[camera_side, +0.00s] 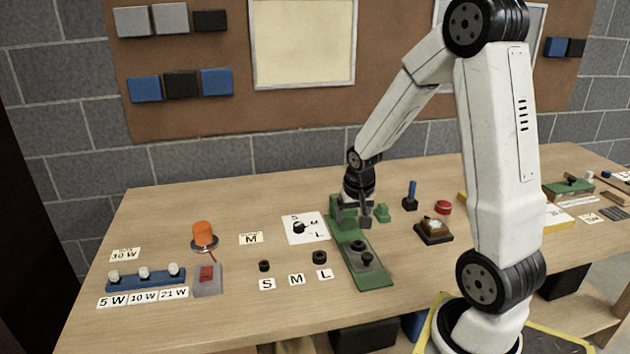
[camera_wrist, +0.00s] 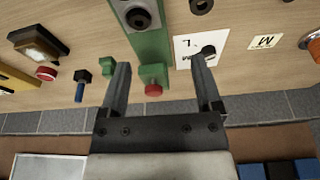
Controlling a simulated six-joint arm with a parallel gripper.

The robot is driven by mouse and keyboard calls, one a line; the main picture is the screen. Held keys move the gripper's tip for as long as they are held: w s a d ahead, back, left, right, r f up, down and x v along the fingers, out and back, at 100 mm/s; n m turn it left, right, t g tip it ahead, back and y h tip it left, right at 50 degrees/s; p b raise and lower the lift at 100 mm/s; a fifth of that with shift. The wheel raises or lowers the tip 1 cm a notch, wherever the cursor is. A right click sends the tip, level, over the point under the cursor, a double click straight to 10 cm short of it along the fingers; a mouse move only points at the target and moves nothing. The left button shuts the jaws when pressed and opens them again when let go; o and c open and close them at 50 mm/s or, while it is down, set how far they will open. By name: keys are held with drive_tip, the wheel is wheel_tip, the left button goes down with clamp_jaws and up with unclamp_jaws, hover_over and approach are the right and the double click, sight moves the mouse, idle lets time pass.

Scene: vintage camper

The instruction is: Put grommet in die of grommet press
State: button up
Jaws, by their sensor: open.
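The green grommet press (camera_side: 374,276) lies lengthwise on the bench, with dark round parts (camera_side: 358,246) on its base; I cannot tell whether a grommet is among them. In the wrist view the press (camera_wrist: 152,48) shows a dark ring (camera_wrist: 138,18) and a red knob (camera_wrist: 153,88). A small black grommet (camera_side: 264,266) sits behind the S label and a larger one (camera_side: 320,257) behind the L label. No grommet shows behind the M label (camera_side: 297,279). My gripper (camera_side: 352,212) is open and empty over the far end of the press, fingers (camera_wrist: 162,88) apart around the red knob.
A small green block (camera_side: 382,212), a blue-handled tool (camera_side: 411,194) and a red button (camera_side: 443,207) stand right. An orange lamp (camera_side: 204,234) stands left.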

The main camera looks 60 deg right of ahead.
drive_tip(key=s+a+n+y, duration=0.2)
drive_tip(key=a+n, duration=0.7)
drive_tip(key=a, duration=1.1)
drive_tip(key=shift+s+a+r+n+t, duration=0.25)
drive_tip(key=shift+s+a+n+t, duration=0.05)
drive_tip(key=shift+s, duration=0.3)
